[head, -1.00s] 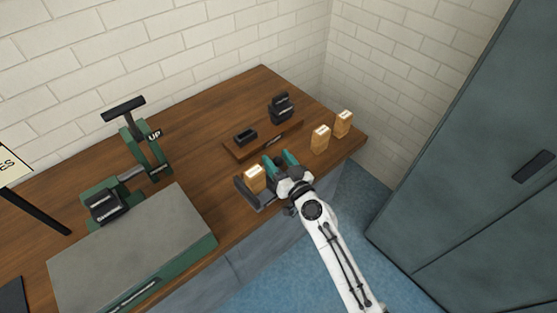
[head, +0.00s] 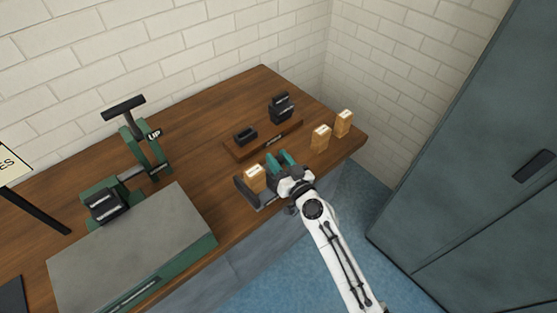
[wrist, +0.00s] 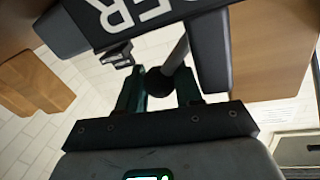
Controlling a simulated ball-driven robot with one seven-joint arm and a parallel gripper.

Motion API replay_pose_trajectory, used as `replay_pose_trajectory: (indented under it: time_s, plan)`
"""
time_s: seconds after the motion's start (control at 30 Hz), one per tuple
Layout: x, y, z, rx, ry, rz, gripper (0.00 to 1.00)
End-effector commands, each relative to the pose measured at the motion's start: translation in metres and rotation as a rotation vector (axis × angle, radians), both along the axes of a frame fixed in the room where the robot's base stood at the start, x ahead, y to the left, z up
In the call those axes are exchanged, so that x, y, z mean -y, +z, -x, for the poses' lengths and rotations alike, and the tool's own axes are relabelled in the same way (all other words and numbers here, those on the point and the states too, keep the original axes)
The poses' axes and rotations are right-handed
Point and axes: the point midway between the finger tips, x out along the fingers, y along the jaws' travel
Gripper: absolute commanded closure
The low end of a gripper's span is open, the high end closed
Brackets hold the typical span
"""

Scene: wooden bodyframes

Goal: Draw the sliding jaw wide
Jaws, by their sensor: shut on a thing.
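A dark grey clamp-like fixture (head: 244,192) sits at the front edge of the wooden bench, with a pale wooden block (head: 254,172) beside its upright. I cannot tell which part of it is the sliding jaw. My gripper (head: 281,157) is at its right side, teal fingers over the bench edge. In the wrist view my gripper (wrist: 160,88) is shut on a dark round knob (wrist: 158,82) at the end of a grey rod (wrist: 176,54). Dark plates, one with white letters (wrist: 122,18), fill the top of that view. The fingers hide part of the knob.
A wooden stand (head: 262,146) with black pieces lies behind my gripper. Two wooden blocks (head: 320,138) (head: 343,123) stand to the right. A green press (head: 145,150) and a grey-topped green box (head: 130,245) are at left. A blue-grey cabinet (head: 470,160) stands at right.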

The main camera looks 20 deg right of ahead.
Motion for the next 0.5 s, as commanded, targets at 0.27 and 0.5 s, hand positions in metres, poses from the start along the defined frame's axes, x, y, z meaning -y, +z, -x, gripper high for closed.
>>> replay_pose_trajectory:
  time_s: [0.27, 0.5]
  plan:
    - [0.037, -0.002, -0.012, 0.003, -0.008, 0.007, 1.00]
    - [0.042, 0.001, -0.013, 0.002, -0.010, 0.007, 1.00]
